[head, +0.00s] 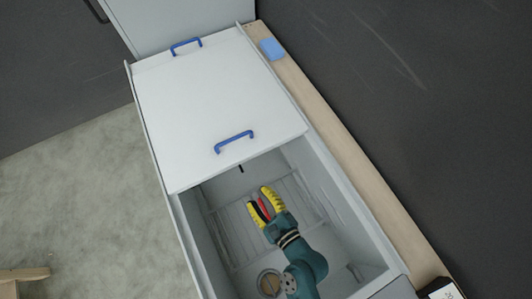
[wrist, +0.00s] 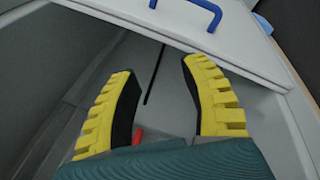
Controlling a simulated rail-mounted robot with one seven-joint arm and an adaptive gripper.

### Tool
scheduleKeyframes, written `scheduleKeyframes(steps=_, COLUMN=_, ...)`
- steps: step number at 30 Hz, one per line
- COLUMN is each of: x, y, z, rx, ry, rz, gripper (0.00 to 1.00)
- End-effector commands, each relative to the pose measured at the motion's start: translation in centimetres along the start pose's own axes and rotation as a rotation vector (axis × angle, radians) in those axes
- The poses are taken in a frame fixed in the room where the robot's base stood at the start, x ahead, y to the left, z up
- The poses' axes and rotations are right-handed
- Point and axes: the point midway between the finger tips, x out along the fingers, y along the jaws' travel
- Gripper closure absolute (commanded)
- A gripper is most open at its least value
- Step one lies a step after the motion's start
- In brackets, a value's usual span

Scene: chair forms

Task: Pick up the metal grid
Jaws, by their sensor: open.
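The metal grid (head: 236,228) shows in the head view as thin, pale wires low inside the open part of a grey-white box. My gripper and arm hide part of it. My gripper (head: 261,197) has yellow ridged fingers with black inner pads and is inside the box opening, over the grid. In the wrist view my gripper (wrist: 158,68) has its fingers spread wide with nothing between them. I cannot make out the grid clearly in the wrist view.
A white lid (head: 205,105) with blue handles covers the far part of the box. A thin dark rod (wrist: 153,78) shows below the lid's edge. A wooden ledge (head: 340,140) with a blue block (head: 272,49) runs along the right. The box walls (head: 345,205) stand close around my arm.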

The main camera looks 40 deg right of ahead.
Motion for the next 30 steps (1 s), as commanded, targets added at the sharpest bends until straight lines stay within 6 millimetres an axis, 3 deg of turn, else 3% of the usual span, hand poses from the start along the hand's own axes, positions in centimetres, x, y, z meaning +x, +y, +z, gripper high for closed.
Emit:
scheduleKeyframes(steps=1, x=-1.3, y=4.1, z=-6.3, rx=0.189, ry=0.064, rz=-0.007, gripper=0.54)
scheduleKeyframes(steps=3, x=-3.2, y=6.6, z=-10.0, rx=0.392, ry=0.119, rz=-0.032, gripper=0.54)
scheduleKeyframes(steps=6, x=-5.0, y=8.4, z=-12.6, rx=0.555, ry=0.164, rz=-0.059, gripper=0.54)
scheduleKeyframes(steps=11, x=-5.1, y=9.0, z=-13.3, rx=0.627, ry=0.182, rz=-0.072, gripper=0.54)
scheduleKeyframes(steps=24, x=1.2, y=8.9, z=-14.5, rx=0.622, ry=0.182, rz=-0.069, gripper=0.54)
scheduleKeyframes(steps=30, x=1.6, y=9.0, z=-14.7, rx=0.622, ry=0.183, rz=-0.070, gripper=0.54)
